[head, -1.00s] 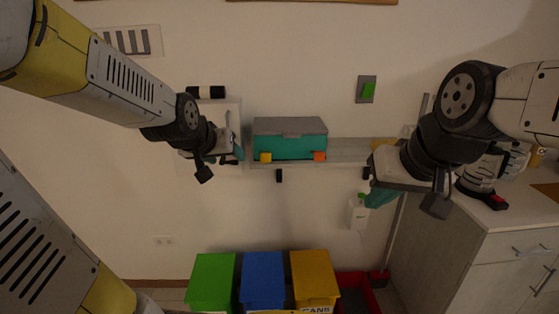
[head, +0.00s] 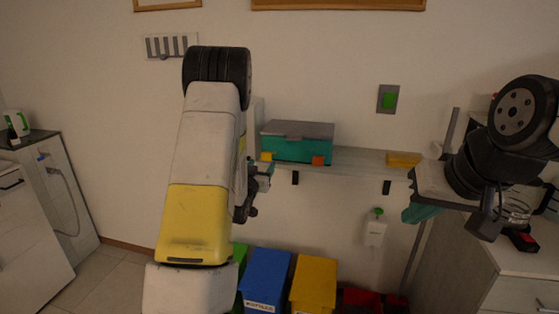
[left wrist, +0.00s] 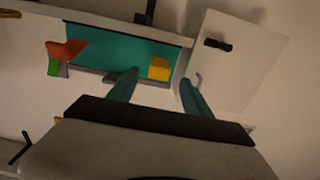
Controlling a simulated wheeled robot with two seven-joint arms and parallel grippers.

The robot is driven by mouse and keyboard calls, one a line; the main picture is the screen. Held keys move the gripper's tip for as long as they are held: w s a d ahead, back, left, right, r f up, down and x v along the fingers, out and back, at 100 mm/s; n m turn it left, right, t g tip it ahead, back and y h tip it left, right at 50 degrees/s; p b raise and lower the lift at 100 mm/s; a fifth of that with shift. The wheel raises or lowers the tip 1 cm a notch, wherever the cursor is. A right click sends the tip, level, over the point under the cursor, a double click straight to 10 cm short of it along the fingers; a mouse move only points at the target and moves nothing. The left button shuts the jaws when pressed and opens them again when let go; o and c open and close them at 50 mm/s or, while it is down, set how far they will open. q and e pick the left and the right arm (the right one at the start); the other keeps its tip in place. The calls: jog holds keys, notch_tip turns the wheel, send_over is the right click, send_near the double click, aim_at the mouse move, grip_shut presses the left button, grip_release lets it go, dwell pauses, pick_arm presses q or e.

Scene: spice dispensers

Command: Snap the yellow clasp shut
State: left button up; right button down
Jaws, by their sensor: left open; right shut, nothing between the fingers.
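A teal box (head: 290,150) with a grey lid (head: 297,130) sits on a wall shelf, lid down. The yellow clasp (head: 267,156) is on its front left, the orange clasp (head: 318,160) on its front right. In the left wrist view, the yellow clasp (left wrist: 159,69) shows on the teal front between and beyond my open left fingers (left wrist: 158,90); no contact shows. The orange clasp (left wrist: 66,50) is farther left there. In the head view, my left gripper (head: 262,174) is just below the box's left end, partly hidden by my arm. My right gripper (head: 422,212) is shut and empty, right of the shelf.
The shelf (head: 358,160) carries a yellow block (head: 404,160) at its right. A green switch (head: 389,100) is on the wall. A blue bin (head: 266,276) and a yellow bin (head: 314,282) stand below. A cabinet (head: 520,262) is at right. A white panel (left wrist: 232,62) adjoins the box's end.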

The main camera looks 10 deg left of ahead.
aim_at(266, 159)
pick_arm(q)
jog(key=w, duration=0.6)
jog(key=shift+w+d, duration=0.15)
jog(key=shift+w, duration=0.1)
grip_shut()
dwell(1.2)
